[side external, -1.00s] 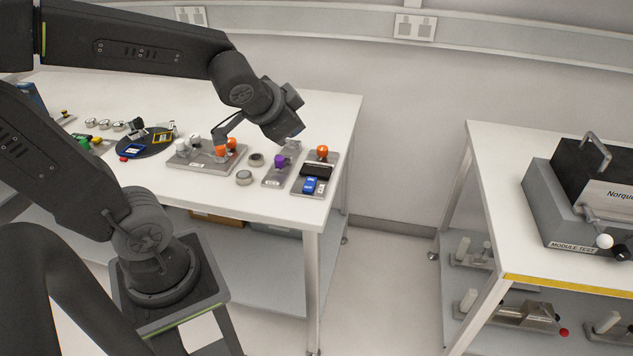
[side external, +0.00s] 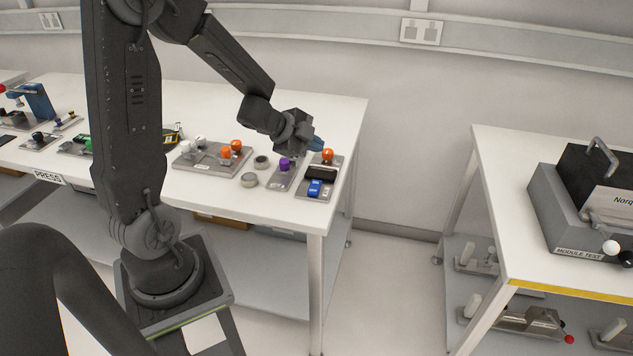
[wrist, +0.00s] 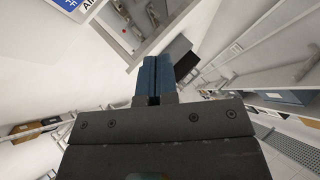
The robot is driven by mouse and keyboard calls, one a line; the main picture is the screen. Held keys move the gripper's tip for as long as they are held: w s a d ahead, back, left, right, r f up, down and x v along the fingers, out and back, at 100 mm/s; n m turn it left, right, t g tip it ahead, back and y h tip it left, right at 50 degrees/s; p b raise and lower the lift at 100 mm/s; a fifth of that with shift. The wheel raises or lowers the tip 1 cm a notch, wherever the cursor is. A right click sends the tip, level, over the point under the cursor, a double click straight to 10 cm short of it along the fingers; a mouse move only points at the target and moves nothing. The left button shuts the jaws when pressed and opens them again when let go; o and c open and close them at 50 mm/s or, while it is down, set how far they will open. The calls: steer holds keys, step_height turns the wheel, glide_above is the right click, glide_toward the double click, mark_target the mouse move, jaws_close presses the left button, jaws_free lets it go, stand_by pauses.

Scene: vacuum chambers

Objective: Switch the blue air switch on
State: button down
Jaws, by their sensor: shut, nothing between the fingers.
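The blue air switch (side external: 315,188) sits at the front of a small grey plate (side external: 325,196) near the table's right end. Behind it on that plate are a black block (side external: 321,173) and an orange knob (side external: 328,155). My gripper (side external: 317,145) is shut and empty, its blue fingers above the back of the plate, close to the orange knob and apart from the switch. In the wrist view the shut blue fingers (wrist: 151,75) point forward. A blue patch with partly cut-off lettering (wrist: 68,4) shows at the top left there; I cannot tell whether it is the switch.
A purple knob (side external: 284,164) on its own plate stands just left of the switch plate. Further left are round grey pieces (side external: 249,180) and a plate with orange and white knobs (side external: 212,157). A second table (side external: 510,190) stands right, across a gap.

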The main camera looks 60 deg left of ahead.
mark_target(316, 184)
steer(key=shift+w+a+f, duration=0.15)
steer(key=shift+f, duration=1.3)
steer(key=shift+w+a+f, duration=0.1)
steer(key=shift+w+f, duration=0.05)
steer(key=shift+f, duration=1.25)
steer(key=shift+w+a+f, duration=0.15)
steer(key=shift+f, duration=1.3)
steer(key=shift+f, duration=0.15)
steer(key=shift+f, duration=0.3)
steer(key=shift+a+f, duration=0.1)
steer(key=shift+f, duration=0.25)
steer(key=shift+w, duration=0.1)
steer(key=shift+r, duration=0.8)
steer(key=shift+s+d+r, duration=0.1)
steer(key=shift+r, duration=0.75)
steer(key=shift+s+d+r, duration=0.15)
steer(key=shift+r, duration=0.65)
steer(key=shift+s+d+r, duration=0.1)
steer(key=shift+r, duration=0.75)
